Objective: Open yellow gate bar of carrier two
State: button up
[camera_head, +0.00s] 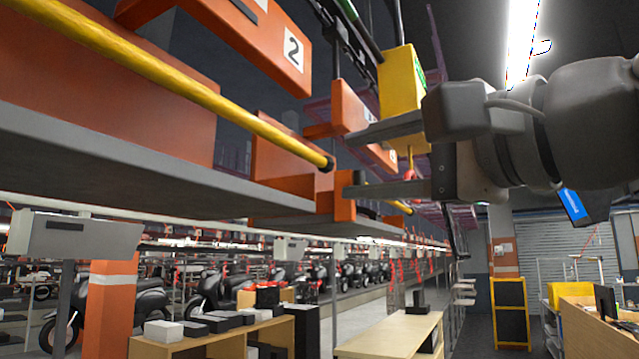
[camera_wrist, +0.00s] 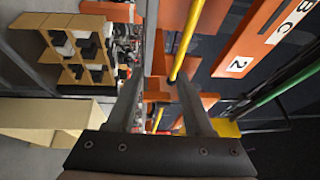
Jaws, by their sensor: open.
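Carrier two has an orange sign plate with a 2 (camera_head: 293,52); the plate also shows in the wrist view (camera_wrist: 255,45). Its yellow gate bar (camera_head: 200,92) runs along the carrier's open side above a grey deck (camera_head: 150,150) and ends in a dark cap. In the wrist view the bar (camera_wrist: 188,40) comes down from the top, its end near the tips of my fingers. My gripper (camera_head: 350,163) is open and empty, just right of the bar's capped end in the head view. I cannot tell whether a finger touches the bar.
Another orange carrier with its own yellow bar (camera_head: 398,206) hangs behind. A yellow box (camera_head: 397,88) hangs close beside my gripper. Below are a wooden shelf with boxes (camera_head: 215,340), a wooden bench (camera_head: 390,335) and several scooters (camera_head: 130,300).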

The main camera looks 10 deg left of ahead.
jog(key=w+a+r+y+p, duration=0.1)
jog(key=w+a+r+p, duration=0.2)
jog(key=w+a+r, duration=0.3)
jog(key=w+a, duration=0.5)
jog(key=shift+w+a+r+m+p, duration=0.2)
jog(key=shift+w+a+m+p, duration=0.1)
jog(key=shift+a, duration=0.1)
grip_shut()
dwell(1.3)
